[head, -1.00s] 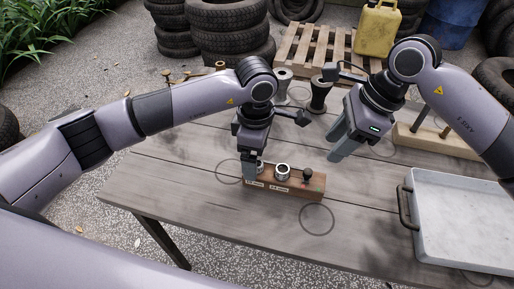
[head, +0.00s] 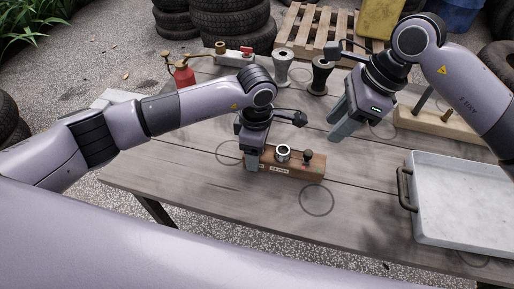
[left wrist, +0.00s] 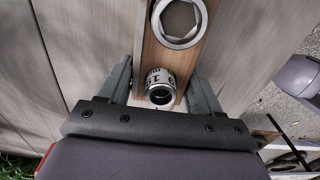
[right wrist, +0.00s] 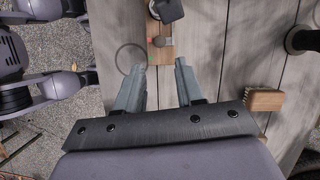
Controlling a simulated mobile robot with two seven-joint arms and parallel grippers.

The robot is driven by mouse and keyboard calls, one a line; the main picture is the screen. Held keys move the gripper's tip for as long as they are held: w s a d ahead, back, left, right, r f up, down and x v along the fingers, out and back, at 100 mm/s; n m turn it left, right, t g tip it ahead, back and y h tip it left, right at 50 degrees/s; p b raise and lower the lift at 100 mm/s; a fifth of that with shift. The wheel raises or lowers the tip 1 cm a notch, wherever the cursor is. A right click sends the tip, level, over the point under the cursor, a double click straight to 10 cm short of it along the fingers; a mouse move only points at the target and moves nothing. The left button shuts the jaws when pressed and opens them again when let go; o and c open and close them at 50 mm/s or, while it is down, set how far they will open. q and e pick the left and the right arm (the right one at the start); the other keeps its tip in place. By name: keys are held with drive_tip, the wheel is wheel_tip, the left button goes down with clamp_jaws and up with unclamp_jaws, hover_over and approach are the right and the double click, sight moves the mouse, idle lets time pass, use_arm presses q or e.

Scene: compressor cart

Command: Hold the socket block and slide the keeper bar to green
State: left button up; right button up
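The wooden socket block (head: 312,171) lies on the table. A large steel socket (head: 283,153) stands in it, and a smaller labelled socket shows in the left wrist view (left wrist: 160,88). A dark-topped knob (head: 307,156) stands near the block's right end. Small green and red marks sit by it in the right wrist view; the keeper bar itself is too small to make out. My left gripper (left wrist: 161,72) has its fingers on both sides of the block's left end; whether they press on it is unclear. My right gripper (right wrist: 161,66) is open and empty, above and right of the block.
A grey metal tray (head: 470,205) is on the right. A wooden stand (head: 440,128) with a dark peg is behind it. The table's front is clear.

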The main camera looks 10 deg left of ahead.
drive_tip(key=shift+a, duration=0.1)
drive_tip(key=c, duration=0.5)
drive_tip(key=shift+s+a+f+n, duration=0.1)
drive_tip(key=shift+s+a+n, duration=0.1)
drive_tip(key=shift+n, duration=0.1)
clamp_jaws()
drive_tip(key=s+a+n+t+h, duration=0.2)
drive_tip(key=s+a+n+t, duration=0.2)
drive_tip(key=n, duration=0.7)
drive_tip(key=s+a+f+n+t+h, duration=0.1)
drive_tip(key=s+a+n+t+h, duration=0.2)
drive_tip(key=s+a+n, duration=0.2)
drive_tip(key=shift+s+n+t, duration=0.4)
drive_tip(key=shift+s+n, duration=1.15)
drive_tip(key=shift+n, duration=2.25)
drive_tip(key=shift+f, duration=0.1)
